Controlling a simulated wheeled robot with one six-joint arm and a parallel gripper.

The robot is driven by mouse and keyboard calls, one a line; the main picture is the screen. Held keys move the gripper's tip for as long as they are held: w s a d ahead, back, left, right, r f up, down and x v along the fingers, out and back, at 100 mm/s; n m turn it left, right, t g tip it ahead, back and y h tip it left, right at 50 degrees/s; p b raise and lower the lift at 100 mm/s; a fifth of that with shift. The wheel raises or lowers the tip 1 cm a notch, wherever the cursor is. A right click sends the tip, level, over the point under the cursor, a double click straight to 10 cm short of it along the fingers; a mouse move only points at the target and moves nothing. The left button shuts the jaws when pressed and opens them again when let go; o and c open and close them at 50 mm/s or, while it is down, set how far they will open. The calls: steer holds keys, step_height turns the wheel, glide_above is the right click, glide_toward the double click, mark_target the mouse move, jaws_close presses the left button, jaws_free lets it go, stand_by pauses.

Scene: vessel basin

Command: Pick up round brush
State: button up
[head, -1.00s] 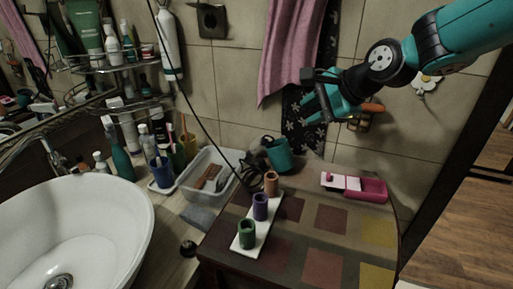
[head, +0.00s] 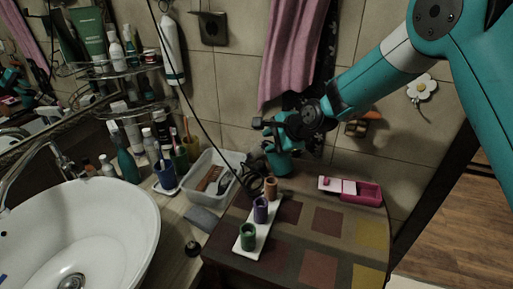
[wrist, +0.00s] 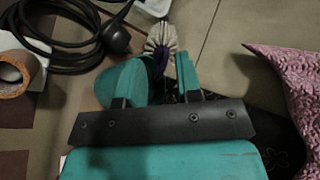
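My gripper (wrist: 166,66) is pointed down over the back of the dresser, its teal fingers apart. In the wrist view, a pale, ribbed, fan-shaped thing with a dark purple middle (wrist: 160,38) shows at and beyond the fingertips. It looks like the round brush's head, but I cannot tell for sure, nor whether the fingers touch it. A rounded teal form (wrist: 112,85) beside the left finger seems to be the teal cup. In the head view my gripper (head: 278,163) overlaps the cup's place, and I cannot make out the brush there.
A white strip (head: 247,250) holds green, purple and orange-brown cups to the left. A black cable coil (wrist: 60,40) lies close by. A pink box (head: 368,193) is on the right. A pink towel (head: 290,60) hangs behind. A clear bin (head: 208,185) stands left.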

steer(key=shift+x, duration=0.85)
jaws_close()
